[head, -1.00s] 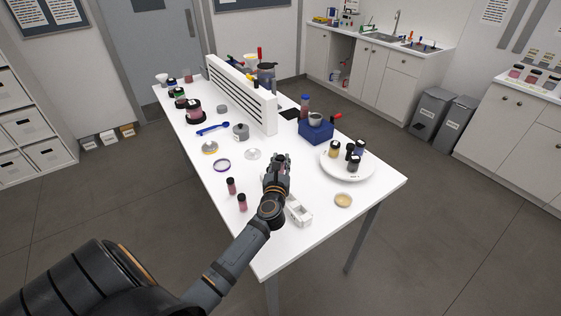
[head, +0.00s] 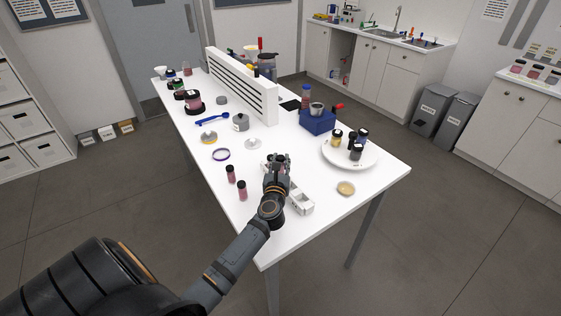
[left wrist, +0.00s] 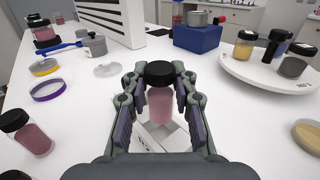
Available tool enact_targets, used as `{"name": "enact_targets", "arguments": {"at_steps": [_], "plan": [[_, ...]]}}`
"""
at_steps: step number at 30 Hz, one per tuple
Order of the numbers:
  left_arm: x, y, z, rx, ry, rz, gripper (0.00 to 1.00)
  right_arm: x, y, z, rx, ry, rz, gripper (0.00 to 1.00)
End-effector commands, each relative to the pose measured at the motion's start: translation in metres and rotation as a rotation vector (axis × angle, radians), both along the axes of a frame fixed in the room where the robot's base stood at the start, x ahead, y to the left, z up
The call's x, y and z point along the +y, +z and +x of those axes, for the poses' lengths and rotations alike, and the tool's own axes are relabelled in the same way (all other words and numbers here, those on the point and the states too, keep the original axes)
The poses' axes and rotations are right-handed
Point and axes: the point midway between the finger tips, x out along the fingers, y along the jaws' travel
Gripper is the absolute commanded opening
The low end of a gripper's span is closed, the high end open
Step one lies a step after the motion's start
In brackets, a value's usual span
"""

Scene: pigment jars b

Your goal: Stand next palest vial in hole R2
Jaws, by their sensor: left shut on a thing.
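My left gripper (left wrist: 158,105) is shut on a pink vial (left wrist: 160,103) with a black cap, held upright between the fingers. The gripper (head: 278,161) also shows in the head view, above the far part of the white rack (head: 301,203). In the left wrist view the rack (left wrist: 152,141) lies below the vial and is partly hidden by it and the fingers. I cannot tell whether the vial's base is in a hole. Two darker pink vials, a farther one (head: 231,174) and a nearer one (head: 242,190), stand left of the gripper. My right gripper is not in view.
A white round plate (head: 329,158) with several jars stands at the right, near a blue block (head: 317,122). A tan dish (head: 346,188) lies near the right edge. A purple ring (head: 221,155) and a grey pot (head: 241,122) lie farther back. The white slatted panel (head: 238,85) stands behind.

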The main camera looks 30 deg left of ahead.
Motion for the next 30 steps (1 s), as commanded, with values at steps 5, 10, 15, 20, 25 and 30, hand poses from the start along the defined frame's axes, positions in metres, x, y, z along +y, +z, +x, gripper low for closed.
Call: {"name": "enact_targets", "arguments": {"at_steps": [5,10,15,20,25,30], "plan": [[0.0000,0.0009,0.0000,0.000,0.000,0.000,0.00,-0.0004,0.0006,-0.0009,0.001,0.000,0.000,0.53],[0.0000,0.0010,0.0000,0.000,0.000,0.000,0.00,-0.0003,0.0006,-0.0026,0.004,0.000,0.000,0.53],[0.0001,0.0009,0.0004,0.000,0.009,0.000,0.00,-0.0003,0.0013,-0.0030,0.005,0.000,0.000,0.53],[0.0001,0.0009,0.0004,0.000,0.008,0.000,0.00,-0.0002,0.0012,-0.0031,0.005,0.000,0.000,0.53],[0.0001,0.0007,0.0005,0.000,0.013,0.000,0.00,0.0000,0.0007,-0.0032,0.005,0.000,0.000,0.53],[0.0005,0.0012,0.0009,-0.001,0.049,0.000,0.00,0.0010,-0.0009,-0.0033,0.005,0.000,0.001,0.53]]}}
